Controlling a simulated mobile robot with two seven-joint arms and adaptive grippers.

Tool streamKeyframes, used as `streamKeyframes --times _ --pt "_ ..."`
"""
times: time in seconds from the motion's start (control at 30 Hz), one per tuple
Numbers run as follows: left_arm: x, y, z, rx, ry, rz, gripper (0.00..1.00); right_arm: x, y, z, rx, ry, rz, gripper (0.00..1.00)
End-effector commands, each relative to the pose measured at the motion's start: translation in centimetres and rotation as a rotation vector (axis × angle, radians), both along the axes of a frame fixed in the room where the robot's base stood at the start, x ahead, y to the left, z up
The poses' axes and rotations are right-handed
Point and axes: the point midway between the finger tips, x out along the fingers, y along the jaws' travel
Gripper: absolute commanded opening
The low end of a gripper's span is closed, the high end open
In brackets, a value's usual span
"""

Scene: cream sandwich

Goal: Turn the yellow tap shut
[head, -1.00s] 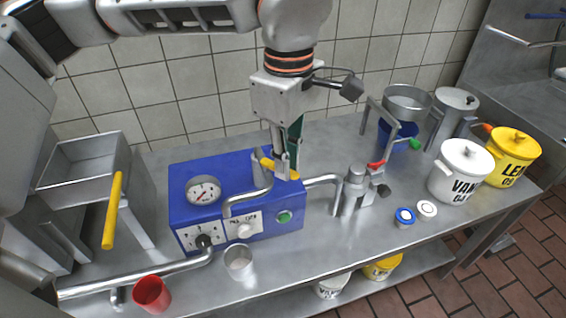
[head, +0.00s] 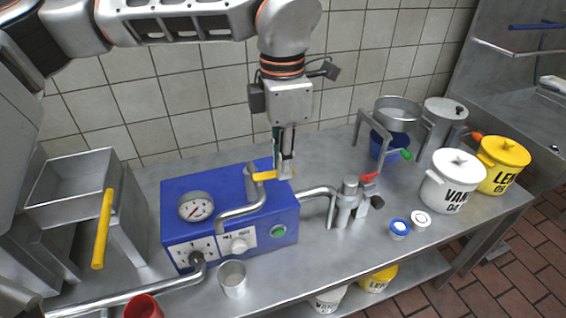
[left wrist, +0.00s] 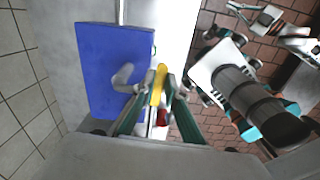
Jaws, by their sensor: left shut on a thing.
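The yellow tap handle (head: 265,175) is on the pipe at the top right of the blue machine (head: 185,236). It points sideways to the right in the head view. My left gripper (head: 283,172) points down from above and is shut on the handle's right end. In the left wrist view the yellow handle (left wrist: 157,84) runs between the two fingers of the gripper (left wrist: 157,100). The fingers hide part of the handle. My right gripper is not in view.
A steel cup (head: 233,280) stands in front of the machine. A red cup (head: 143,307) is at the lower left. A pump with a red lever (head: 369,177) stands to the right. White (head: 452,188) and yellow (head: 503,165) buckets stand at the far right.

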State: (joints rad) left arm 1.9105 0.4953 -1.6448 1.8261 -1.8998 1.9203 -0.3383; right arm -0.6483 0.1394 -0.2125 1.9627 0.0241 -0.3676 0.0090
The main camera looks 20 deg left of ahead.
Motion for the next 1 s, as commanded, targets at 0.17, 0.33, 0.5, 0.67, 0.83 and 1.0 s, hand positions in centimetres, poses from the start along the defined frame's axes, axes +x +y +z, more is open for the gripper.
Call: streamKeyframes --times 0.17,0.33,0.5,0.67,0.83,1.0 --pt "0.31 0.15 0.17 -0.001 -0.004 0.055 0.00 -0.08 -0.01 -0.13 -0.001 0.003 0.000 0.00" --pt "0.39 0.21 0.18 -0.002 -0.005 0.077 0.00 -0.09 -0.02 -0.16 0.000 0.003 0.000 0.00" --pt "0.41 0.22 0.18 -0.002 -0.005 0.082 0.00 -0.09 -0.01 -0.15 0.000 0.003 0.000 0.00" --pt "0.42 0.22 0.19 -0.002 -0.005 0.082 0.00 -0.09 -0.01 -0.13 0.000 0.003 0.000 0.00" --pt "0.40 0.22 0.18 -0.001 -0.004 0.081 0.29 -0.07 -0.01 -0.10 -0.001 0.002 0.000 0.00" --pt "0.35 0.21 0.10 -0.001 -0.003 0.079 0.29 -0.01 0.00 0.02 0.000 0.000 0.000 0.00"
